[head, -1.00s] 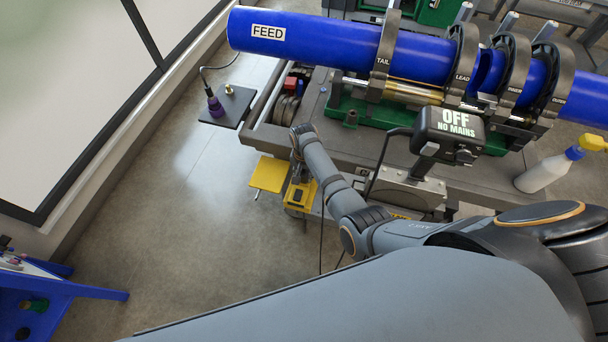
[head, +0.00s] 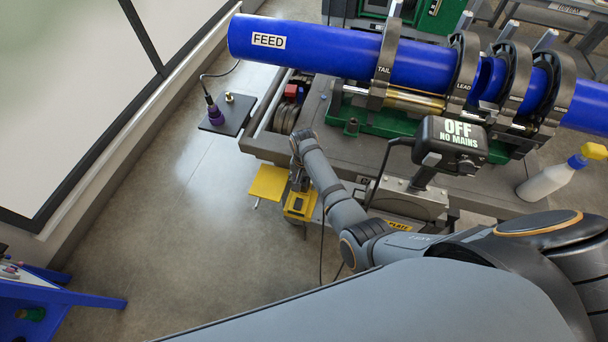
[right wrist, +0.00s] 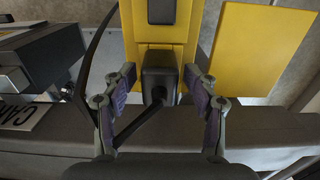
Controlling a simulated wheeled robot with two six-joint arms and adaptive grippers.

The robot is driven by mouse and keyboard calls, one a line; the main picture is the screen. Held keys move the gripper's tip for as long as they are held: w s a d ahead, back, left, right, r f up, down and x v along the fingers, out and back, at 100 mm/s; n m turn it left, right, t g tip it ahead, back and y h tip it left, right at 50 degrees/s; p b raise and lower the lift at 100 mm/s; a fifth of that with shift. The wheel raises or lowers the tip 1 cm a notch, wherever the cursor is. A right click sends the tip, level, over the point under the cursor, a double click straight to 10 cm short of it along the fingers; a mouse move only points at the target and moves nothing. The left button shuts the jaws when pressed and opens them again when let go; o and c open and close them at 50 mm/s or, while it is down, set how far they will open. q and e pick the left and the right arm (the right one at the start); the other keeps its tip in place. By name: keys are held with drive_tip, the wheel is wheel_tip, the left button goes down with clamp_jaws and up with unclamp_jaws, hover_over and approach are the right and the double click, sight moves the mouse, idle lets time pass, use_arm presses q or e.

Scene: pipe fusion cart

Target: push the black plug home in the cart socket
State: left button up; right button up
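The black plug (right wrist: 160,72) sits at the near end of the yellow socket box (right wrist: 160,30) in the right wrist view. A black cable runs from the plug down and to the left. How deep the plug sits in the socket cannot be told. My right gripper (right wrist: 159,75) is open, one finger on each side of the plug, with a visible gap on both sides. In the head view my right gripper (head: 299,182) points down just above the yellow box (head: 299,205), at the cart's near left side, and hides the plug. My left gripper is not in view.
A yellow flap (head: 268,183) stands beside the box. The cart (head: 265,147) carries the blue FEED pipe (head: 330,50) in clamps and an "OFF NO MAINS" display (head: 450,142).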

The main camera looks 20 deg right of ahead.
wheel_tip(320, 180, up, 10)
drive_tip(key=shift+r, duration=0.1)
drive_tip(key=shift+s+d, duration=0.1)
drive_tip(key=s+d+r+n+t, duration=0.25)
drive_tip(key=s+d+n, duration=0.2)
drive_tip(key=s, duration=0.55)
drive_tip(key=s+d+r+n+t, duration=0.1)
drive_tip(key=s+d+r+n, duration=0.3)
drive_tip(key=s, duration=0.6)
drive_tip(key=d+f+m+g+h+b, duration=0.1)
drive_tip(key=d+f, duration=0.2)
drive_tip(key=f, duration=2.4)
drive_tip(key=s+d+f+g+b, duration=0.1)
drive_tip(key=s+f, duration=1.8)
drive_tip(key=s, duration=0.1)
drive_tip(key=shift+s+d, duration=0.15)
drive_tip(key=shift+d, duration=0.05)
